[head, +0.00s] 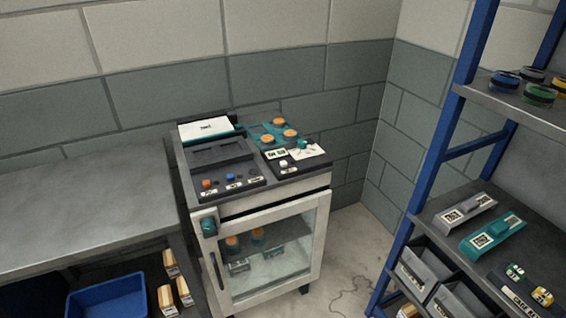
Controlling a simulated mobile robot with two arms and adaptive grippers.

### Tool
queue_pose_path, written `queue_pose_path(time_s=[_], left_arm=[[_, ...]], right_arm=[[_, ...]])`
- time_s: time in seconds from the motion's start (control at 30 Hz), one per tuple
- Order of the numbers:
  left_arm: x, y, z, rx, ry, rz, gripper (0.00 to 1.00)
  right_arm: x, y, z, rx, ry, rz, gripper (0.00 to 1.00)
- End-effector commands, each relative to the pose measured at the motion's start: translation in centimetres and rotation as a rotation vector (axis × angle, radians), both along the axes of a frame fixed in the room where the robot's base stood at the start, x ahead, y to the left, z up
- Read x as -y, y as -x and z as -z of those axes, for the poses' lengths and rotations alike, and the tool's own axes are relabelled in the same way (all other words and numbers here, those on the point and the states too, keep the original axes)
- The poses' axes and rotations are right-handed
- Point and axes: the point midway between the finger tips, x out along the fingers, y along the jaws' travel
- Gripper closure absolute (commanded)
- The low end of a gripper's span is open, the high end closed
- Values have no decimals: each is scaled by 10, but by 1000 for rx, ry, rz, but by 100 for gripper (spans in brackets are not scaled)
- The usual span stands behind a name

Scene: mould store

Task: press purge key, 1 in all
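A dark control panel (222,194) sits on top of a white cabinet with a glass door. Along its front edge are an orange-red key (207,183), a blue key (231,177) and a third small key (252,171), each with a small white label below. A white key (284,163) stands on a dark part to their right. The label words are too small to read, so I cannot tell which key is purge. Neither of my grippers is in view.
A grey bench (80,205) stands left of the cabinet (232,216), with a blue bin (108,297) below. Orange-topped items on a teal holder (262,131) stand behind the keys. A blue-framed rack (433,170) with moulds and bins stands right.

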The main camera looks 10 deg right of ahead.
Motion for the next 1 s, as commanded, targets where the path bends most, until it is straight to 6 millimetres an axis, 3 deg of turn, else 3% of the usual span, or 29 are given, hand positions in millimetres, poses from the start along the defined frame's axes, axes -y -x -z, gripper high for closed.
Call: queue_pose_path(time_s=[1.0], left_arm=[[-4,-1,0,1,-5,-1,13]], right_arm=[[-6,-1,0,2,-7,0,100]])
